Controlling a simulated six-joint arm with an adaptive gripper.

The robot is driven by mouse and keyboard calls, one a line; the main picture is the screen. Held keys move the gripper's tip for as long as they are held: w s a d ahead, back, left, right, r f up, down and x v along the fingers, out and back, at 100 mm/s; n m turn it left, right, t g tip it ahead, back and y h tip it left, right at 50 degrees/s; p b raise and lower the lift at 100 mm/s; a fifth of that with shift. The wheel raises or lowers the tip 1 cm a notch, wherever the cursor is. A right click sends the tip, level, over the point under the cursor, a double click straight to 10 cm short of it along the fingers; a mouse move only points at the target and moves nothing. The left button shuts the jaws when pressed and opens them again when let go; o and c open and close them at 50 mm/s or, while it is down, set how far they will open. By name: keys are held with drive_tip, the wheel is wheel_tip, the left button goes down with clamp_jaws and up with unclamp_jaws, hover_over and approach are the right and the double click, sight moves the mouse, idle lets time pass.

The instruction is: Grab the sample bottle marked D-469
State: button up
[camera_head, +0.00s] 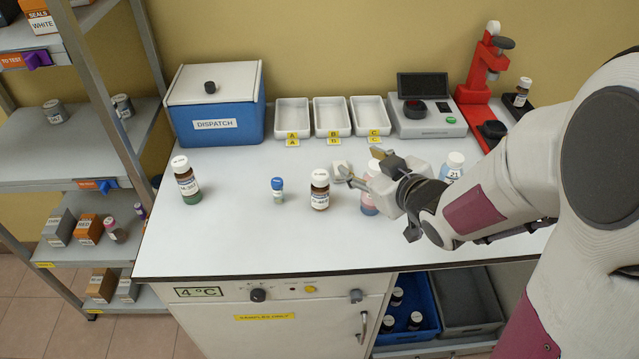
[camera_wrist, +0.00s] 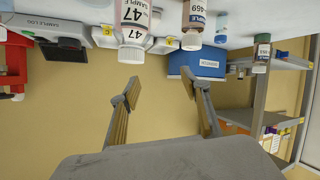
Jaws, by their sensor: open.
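The bottle whose label shows 469 (camera_wrist: 196,16) hangs at the top of the upside-down wrist view, brown with a white cap; the start of its label is not readable. It appears to be the brown, white-capped bottle (camera_head: 319,190) standing upright mid-bench in the head view, where its label is too small to read. My gripper (camera_head: 356,165) is open and empty, above the bench to the right of that bottle and apart from it. In the wrist view, its spread fingers (camera_wrist: 160,76) have only wall between them.
A pinkish bottle (camera_head: 369,197) stands close by, partly hidden by my gripper. A bottle marked 47 (camera_wrist: 132,22) shows near the 469 bottle. The dispatch box (camera_head: 213,125) and white trays (camera_head: 292,114) line the back.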

sight(325, 182)
drive_tip(key=a+f+y, duration=0.3)
drive_tip(key=a+f, duration=0.1)
drive_tip(key=f, duration=0.1)
drive_tip(key=shift+s+f+g+y, duration=0.15)
drive_tip(key=shift+s+g+y, duration=0.1)
drive_tip(key=shift+g+y, duration=0.05)
drive_tip(key=shift+a, duration=0.1)
drive_tip(key=shift+x, duration=1.3)
drive_tip(key=shift+f, duration=0.1)
drive_tip(key=shift+w+a+f, duration=0.9)
drive_tip(key=shift+w, duration=0.15)
drive_tip(key=shift+x, duration=1)
